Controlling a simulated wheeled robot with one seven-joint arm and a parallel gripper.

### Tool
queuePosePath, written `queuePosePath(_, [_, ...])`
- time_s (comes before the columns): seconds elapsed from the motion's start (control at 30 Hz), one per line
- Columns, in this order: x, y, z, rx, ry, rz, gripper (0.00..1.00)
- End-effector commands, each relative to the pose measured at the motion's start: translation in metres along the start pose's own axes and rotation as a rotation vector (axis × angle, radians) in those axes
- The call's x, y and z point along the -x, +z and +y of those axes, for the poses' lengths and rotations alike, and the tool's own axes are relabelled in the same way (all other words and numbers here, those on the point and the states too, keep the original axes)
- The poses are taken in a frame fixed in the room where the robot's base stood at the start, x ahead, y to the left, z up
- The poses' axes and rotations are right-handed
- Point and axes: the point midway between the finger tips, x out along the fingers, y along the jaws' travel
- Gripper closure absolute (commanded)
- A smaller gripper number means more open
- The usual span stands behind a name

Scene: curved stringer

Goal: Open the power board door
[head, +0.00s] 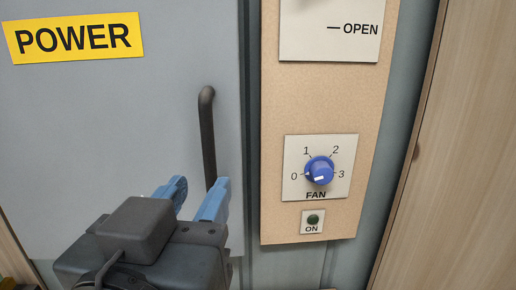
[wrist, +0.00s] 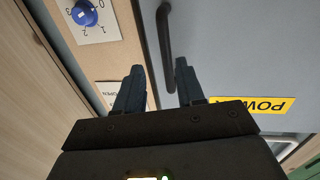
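The power board door (head: 110,130) is a grey panel with a yellow POWER label (head: 73,38). It looks shut. Its dark vertical bar handle (head: 207,135) is near the door's right edge. My gripper (head: 196,190) has blue fingers, open and apart, at the handle's lower part in the head view. In the wrist view the handle (wrist: 164,45) runs down into the gap between the open fingers (wrist: 158,78). I cannot tell whether a finger touches it. The handle's lower end is partly hidden by a finger in the head view.
Right of the door is a tan panel (head: 275,190) with a blue FAN knob (head: 319,170), a small green ON button (head: 313,219) and an OPEN plate (head: 330,45). A wooden wall (head: 460,150) stands at the far right.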

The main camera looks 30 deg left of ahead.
Motion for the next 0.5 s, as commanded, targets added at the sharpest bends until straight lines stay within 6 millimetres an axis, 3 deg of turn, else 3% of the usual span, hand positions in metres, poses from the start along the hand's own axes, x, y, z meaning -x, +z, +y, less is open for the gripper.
queuePosePath(0.1, [0.004, -0.016, -0.009, -0.028, 0.002, 0.003, 0.62])
queuePosePath(0.23, [-0.002, -0.019, -0.011, -0.033, 0.006, 0.001, 0.62])
queuePosePath(0.5, [-0.042, -0.020, -0.010, -0.031, 0.007, 0.000, 0.62])
